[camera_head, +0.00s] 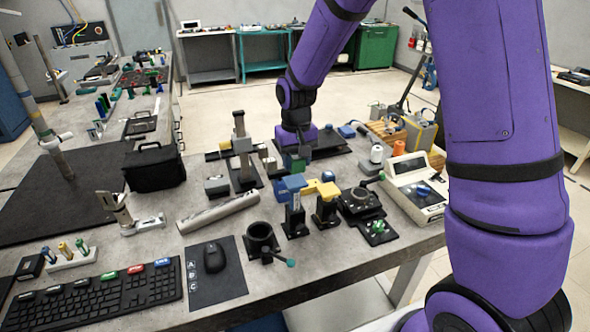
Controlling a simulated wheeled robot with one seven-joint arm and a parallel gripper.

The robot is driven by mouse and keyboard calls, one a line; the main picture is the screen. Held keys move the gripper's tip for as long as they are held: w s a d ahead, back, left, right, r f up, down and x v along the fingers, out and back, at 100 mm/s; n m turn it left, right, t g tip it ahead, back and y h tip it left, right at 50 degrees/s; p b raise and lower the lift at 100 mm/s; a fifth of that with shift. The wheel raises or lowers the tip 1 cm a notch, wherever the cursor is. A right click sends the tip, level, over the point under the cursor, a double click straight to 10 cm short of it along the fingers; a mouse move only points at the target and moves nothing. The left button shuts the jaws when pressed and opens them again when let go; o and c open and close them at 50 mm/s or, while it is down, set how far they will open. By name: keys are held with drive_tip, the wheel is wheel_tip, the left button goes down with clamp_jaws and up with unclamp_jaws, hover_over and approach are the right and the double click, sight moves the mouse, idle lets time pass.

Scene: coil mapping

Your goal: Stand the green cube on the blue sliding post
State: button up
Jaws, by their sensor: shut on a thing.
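The green cube (294,163) is at the end of my gripper (294,154), in the middle of the bench. My gripper points down and is shut on the cube; its fingers are small and partly dark in this view.
A yellow-topped post (325,190) stands right beside the blue one. A grey column stand (241,150) is to the left, and a black ring holder (261,238) with a green-tipped handle is in front. A metal tube (218,213) lies at left. A white instrument (415,185) stands at right.

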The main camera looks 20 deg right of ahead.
drive_tip(key=shift+w+f, duration=0.25)
drive_tip(key=shift+f, duration=1.5)
drive_tip(key=shift+f, duration=0.15)
drive_tip(key=o, duration=0.9)
drive_tip(key=shift+o, duration=0.2)
wheel_tip(320, 180, up, 12)
drive_tip(key=shift+r, duration=0.25)
wheel_tip(320, 180, up, 7)
drive_tip(key=t, duration=0.1)
hover_over(295, 170)
drive_tip(key=s+d, duration=0.3)
drive_tip(key=s, duration=0.1)
drive_tip(key=s+d+r+t, duration=0.2)
drive_tip(key=s+r, duration=0.1)
drive_tip(key=s, duration=0.8)
drive_tip(key=s+d+r+t, duration=0.2)
drive_tip(key=s+r, duration=0.2)
drive_tip(key=s, duration=0.8)
drive_tip(key=shift+d, duration=0.4)
